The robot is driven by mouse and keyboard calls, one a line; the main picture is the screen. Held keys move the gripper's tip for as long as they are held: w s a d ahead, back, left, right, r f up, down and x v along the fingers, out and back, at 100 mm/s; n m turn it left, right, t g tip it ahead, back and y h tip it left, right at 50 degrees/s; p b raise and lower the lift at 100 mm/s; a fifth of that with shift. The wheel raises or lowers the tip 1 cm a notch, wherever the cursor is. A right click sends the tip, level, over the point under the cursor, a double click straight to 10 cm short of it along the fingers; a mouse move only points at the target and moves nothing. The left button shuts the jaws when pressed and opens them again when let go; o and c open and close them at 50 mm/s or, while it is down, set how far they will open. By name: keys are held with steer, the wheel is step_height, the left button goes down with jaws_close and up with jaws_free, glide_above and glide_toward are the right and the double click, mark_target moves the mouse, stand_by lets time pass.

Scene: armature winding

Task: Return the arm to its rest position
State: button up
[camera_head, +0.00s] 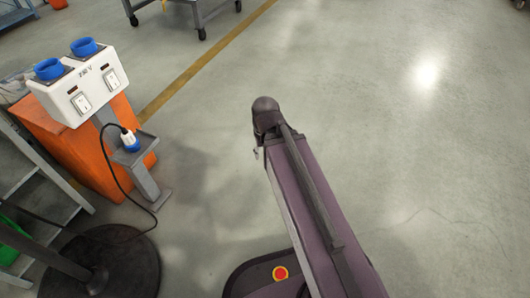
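A purple-grey arm link of mine (308,205) rises from the bottom of the picture toward the centre and ends in a dark rounded joint (266,116). My gripper cannot be made out in this view. Part of my base (262,272), with a red button in a yellow ring (280,272), shows at the bottom.
At left stands a white power box (90,85) with blue sockets, beside an orange block (70,145). A black cable (118,185) runs from a blue-white plug (129,138). A round black stand base (105,265) is lower left. Floor at right is clear.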

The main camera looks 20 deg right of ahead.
step_height(320, 180, up, 48)
steer(key=p, duration=4.7)
steer(key=shift+f, duration=0.25)
